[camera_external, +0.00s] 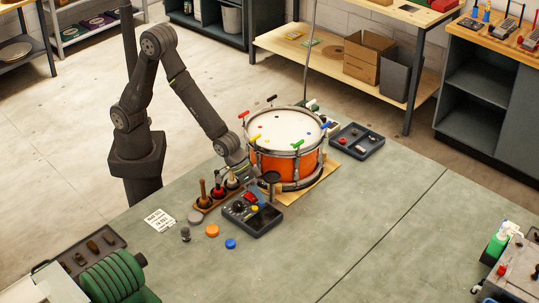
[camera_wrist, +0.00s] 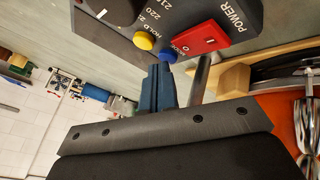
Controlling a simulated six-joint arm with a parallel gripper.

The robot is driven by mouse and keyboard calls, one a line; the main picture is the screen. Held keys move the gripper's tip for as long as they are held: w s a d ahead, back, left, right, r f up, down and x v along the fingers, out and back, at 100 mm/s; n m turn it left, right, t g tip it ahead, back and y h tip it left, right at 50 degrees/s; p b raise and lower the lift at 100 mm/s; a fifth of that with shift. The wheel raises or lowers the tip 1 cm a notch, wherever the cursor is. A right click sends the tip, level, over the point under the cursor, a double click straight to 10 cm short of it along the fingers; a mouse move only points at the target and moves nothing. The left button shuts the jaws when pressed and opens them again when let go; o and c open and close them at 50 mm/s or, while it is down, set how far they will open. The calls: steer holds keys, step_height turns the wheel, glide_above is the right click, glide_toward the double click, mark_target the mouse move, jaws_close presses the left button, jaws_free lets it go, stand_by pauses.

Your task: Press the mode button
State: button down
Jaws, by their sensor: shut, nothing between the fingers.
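A dark control box (camera_external: 262,222) sits on the bench in front of the drum. In the wrist view its panel (camera_wrist: 118,38) shows a yellow button (camera_wrist: 143,40) beside the word HOLD. A blue button (camera_wrist: 169,55) is beside partly hidden lettering that seems to read MODE. A red power switch (camera_wrist: 202,40) is to its right. My gripper (camera_wrist: 160,68) is shut and empty, its blue fingertips just below the blue button in the picture. I cannot tell whether they touch it. In the external view my gripper is over the box and its tips are hard to make out.
An orange drum (camera_external: 285,160) stands right behind the box. A wooden rack (camera_external: 204,206) with several upright tools is to the left. A dark tray (camera_external: 357,141) lies beyond the drum. An orange disc (camera_external: 212,230) and a blue disc (camera_external: 231,244) lie in front.

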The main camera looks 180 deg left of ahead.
stand_by(0.4)
steer(key=shift+r, duration=0.45)
step_height(320, 180, up, 6)
stand_by(0.7)
